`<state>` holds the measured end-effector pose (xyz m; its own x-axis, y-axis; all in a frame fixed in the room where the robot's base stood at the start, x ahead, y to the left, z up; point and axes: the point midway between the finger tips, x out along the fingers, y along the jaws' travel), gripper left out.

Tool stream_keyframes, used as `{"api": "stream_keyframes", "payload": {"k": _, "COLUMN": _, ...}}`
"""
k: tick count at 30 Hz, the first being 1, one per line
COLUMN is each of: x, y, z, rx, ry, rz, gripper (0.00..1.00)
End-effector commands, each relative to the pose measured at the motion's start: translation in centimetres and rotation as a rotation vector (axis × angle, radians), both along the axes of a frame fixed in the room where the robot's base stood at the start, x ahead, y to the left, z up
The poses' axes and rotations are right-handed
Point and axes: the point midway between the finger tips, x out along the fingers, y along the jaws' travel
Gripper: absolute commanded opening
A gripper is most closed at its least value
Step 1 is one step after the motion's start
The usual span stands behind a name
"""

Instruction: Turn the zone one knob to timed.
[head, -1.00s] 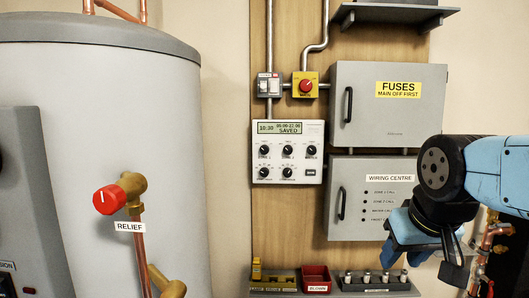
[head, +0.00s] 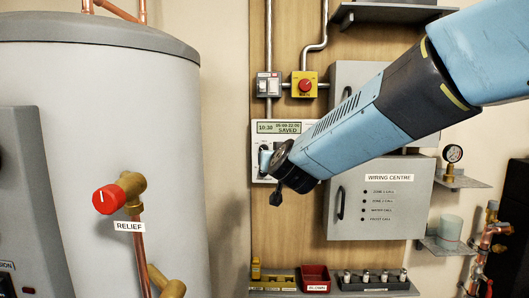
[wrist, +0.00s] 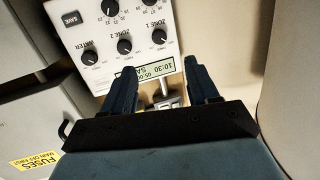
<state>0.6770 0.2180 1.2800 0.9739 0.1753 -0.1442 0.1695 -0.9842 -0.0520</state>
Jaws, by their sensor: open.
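In the wrist view the controller (wrist: 90,32) appears upside down. Its zone one knob (wrist: 159,36) is black and round, next to the zone two knob (wrist: 124,46) and the water knob (wrist: 90,58). I cannot read where the zone one pointer stands. My gripper (wrist: 161,66) is open and empty, its fingers spread in front of the display end of the controller, apart from the zone one knob.
A yellow and red switch (head: 305,85) and a grey switch (head: 268,85) are above the controller. The wiring centre box (head: 375,215) and the partly hidden fuse box (head: 360,72) are to the right. The relief valve's red knob (head: 109,199) stands out at the left.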

Motion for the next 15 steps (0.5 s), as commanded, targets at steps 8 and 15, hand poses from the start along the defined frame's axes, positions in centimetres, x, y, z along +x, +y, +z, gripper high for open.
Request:
{"api": "stream_keyframes", "payload": {"k": 8, "x": 2.7, "y": 3.2, "z": -0.9, "rx": -0.029, "ry": -0.124, "rz": -0.162, "gripper": 0.59}}
{"api": "stream_keyframes", "payload": {"k": 15, "x": 3.5, "y": 3.6, "z": -1.1, "rx": -0.043, "ry": -0.148, "rz": -0.208, "gripper": 0.59}}
